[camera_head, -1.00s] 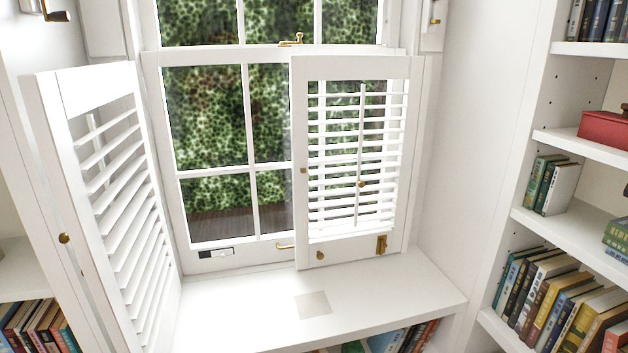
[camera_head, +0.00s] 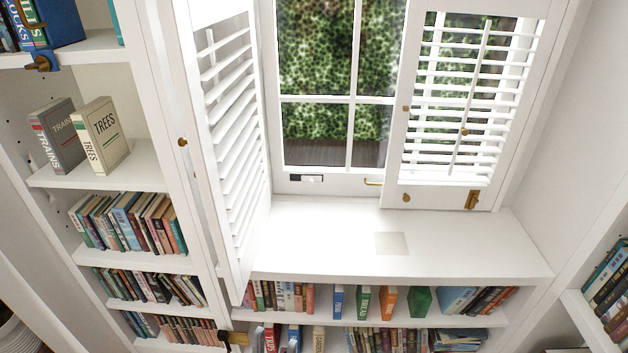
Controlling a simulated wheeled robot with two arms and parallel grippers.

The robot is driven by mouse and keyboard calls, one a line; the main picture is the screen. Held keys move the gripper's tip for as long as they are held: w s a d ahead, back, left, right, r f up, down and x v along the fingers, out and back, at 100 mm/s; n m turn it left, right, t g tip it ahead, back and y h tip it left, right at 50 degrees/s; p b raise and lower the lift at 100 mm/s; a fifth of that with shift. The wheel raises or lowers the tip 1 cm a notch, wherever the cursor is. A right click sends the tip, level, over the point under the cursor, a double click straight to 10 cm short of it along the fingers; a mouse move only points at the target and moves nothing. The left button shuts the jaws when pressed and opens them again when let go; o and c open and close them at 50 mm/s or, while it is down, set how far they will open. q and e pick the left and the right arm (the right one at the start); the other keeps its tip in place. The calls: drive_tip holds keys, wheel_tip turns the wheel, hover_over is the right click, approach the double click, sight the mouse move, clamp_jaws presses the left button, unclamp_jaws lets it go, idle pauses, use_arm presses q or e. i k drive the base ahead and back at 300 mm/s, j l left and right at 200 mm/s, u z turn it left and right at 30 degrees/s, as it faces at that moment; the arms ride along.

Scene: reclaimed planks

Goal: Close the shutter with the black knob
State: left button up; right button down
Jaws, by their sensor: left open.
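Two white louvred shutter panels flank the window. The left panel (camera_head: 218,190) stands swung out from the window and carries a small knob (camera_head: 183,142) on its left edge that looks brass, not black. The right panel (camera_head: 398,150) lies across the right part of the window, with small brass knobs (camera_head: 406,198) and a brass latch (camera_head: 472,200). I see no clearly black knob. My left gripper (camera_head: 234,339) shows as a small black and brass shape at the bottom edge, below the left panel and apart from it, open. My right gripper is out of view.
A white sill (camera_head: 320,245) with a pale square spreads below the window and is clear. Bookshelves (camera_head: 140,262) fill the left side, more books stand under the sill, and another bookcase (camera_head: 590,310) is at the right. A blue and brass object (camera_head: 42,62) sits at the upper left shelf.

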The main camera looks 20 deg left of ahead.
sight(234, 191)
drive_tip(key=j, duration=1.1)
drive_tip(key=k+j, duration=0.15)
drive_tip(key=j, duration=0.9)
drive_tip(key=k+j+z, duration=0.1)
drive_tip(key=k, duration=0.3)
